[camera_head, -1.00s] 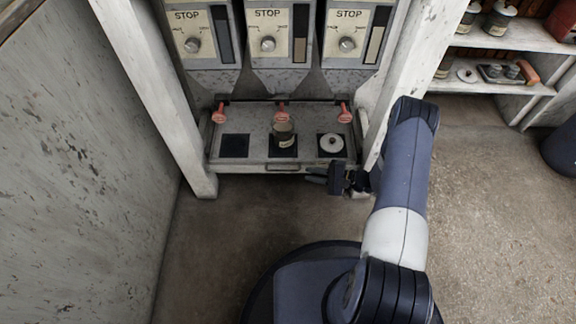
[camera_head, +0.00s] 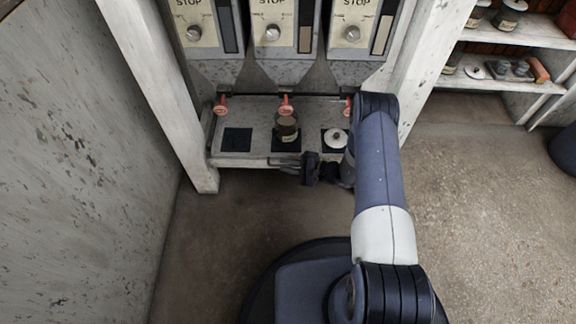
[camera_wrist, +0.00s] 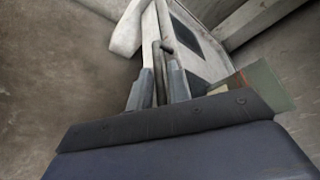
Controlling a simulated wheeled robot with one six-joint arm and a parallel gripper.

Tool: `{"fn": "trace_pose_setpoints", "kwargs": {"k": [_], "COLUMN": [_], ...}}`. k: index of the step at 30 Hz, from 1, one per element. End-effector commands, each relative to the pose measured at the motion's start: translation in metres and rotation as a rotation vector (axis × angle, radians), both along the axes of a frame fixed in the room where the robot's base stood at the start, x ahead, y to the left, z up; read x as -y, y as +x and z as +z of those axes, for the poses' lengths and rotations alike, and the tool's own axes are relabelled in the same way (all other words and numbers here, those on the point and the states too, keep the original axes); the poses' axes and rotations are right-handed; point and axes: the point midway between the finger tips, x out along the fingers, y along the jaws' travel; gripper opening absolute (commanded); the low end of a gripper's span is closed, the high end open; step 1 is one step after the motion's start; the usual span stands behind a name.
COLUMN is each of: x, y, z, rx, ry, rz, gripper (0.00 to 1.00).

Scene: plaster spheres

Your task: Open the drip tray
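The drip tray (camera_head: 258,157) is a pale, worn metal tray under the three dispensers, with dark square pads on top. A jar (camera_head: 286,128) stands on its middle pad and a white lid-like round piece (camera_head: 336,138) lies on the right pad. My gripper (camera_head: 275,163) is at the tray's front edge, near the middle, pointing left. In the wrist view my gripper (camera_wrist: 160,74) has its fingers apart, one on each side of the tray's handle bar (camera_wrist: 156,58). Whether either finger touches the bar, I cannot tell.
Three dispensers with knobs stand above the tray, with red taps (camera_head: 220,105) over it. A white post (camera_head: 157,95) stands left and another (camera_head: 425,60) right. Shelves with jars (camera_head: 505,85) are at the far right. The floor (camera_head: 235,215) before the tray is clear.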

Motion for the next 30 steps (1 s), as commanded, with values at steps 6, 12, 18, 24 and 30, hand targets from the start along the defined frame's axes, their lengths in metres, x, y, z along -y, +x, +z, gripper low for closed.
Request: {"fn": "trace_pose_setpoints", "kwargs": {"k": [6,12,18,24,30], "x": [0.0002,0.0004,0.0004,0.0005,0.0004], "y": [0.0001,0.0,-0.0001,-0.0003,-0.0073], "z": [0.0003,0.0001,0.0,-0.0002,0.0001], "rx": [0.0,0.0,0.0,-0.001,-0.003], "ry": [0.0,0.0,-0.001,-0.001,0.0], "rz": [0.0,0.0,-0.001,-0.001,-0.001], "gripper": [0.15,0.0,0.0,0.0,0.0]}}
